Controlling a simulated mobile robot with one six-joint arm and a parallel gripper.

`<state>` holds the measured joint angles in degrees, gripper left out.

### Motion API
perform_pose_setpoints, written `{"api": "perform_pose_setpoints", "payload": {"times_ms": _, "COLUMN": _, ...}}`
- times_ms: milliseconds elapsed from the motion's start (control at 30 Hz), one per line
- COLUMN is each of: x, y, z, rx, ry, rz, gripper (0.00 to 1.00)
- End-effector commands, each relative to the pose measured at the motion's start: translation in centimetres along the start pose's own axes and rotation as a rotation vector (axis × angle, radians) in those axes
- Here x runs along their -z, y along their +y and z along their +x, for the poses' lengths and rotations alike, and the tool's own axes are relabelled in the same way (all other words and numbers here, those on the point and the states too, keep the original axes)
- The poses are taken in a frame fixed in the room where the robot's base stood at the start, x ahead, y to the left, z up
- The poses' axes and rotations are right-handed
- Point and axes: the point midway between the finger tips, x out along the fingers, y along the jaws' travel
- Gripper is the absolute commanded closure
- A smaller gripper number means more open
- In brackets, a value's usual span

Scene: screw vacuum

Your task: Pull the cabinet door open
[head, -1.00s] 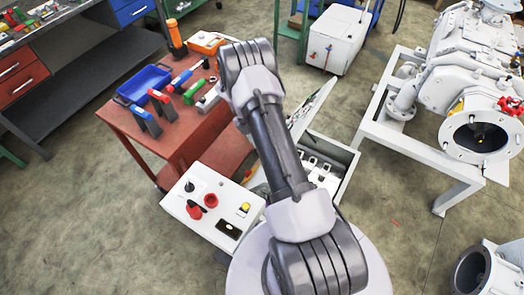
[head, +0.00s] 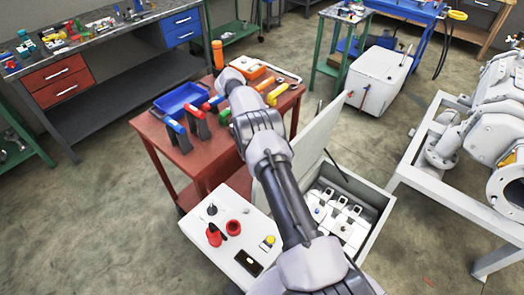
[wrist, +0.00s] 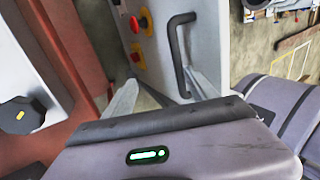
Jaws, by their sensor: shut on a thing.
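The cabinet (head: 386,211) is a pale box whose inside, with several white parts (head: 345,222), is exposed in the head view. Its pale door (head: 318,140) stands swung open on the side toward the red table. In the wrist view the door face (wrist: 212,40) carries a dark bar handle (wrist: 176,48), with red knobs (wrist: 137,56) to its left. My gripper (wrist: 165,98) is shut on the lower part of the handle, between its two pale fingers. In the head view my arm and the door hide the gripper and handle.
A red table (head: 158,133) with a blue bin (head: 180,99) and tools stands close left of the door. A white control panel (head: 215,232) lies in front. Pipework on a white frame (head: 440,188) is at right.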

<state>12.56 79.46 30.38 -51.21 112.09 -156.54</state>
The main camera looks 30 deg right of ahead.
Motion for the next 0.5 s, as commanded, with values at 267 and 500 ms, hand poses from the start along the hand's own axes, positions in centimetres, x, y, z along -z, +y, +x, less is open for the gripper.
{"api": "perform_pose_setpoints", "payload": {"times_ms": 267, "x": 0.84, "y": 0.47, "z": 2.44, "rx": 0.025, "ry": 0.026, "rz": -0.014, "gripper": 1.00}}
{"api": "perform_pose_setpoints", "payload": {"times_ms": 500, "x": 0.80, "y": 0.43, "z": 2.41, "rx": 0.025, "ry": 0.026, "rz": -0.012, "gripper": 0.65}}
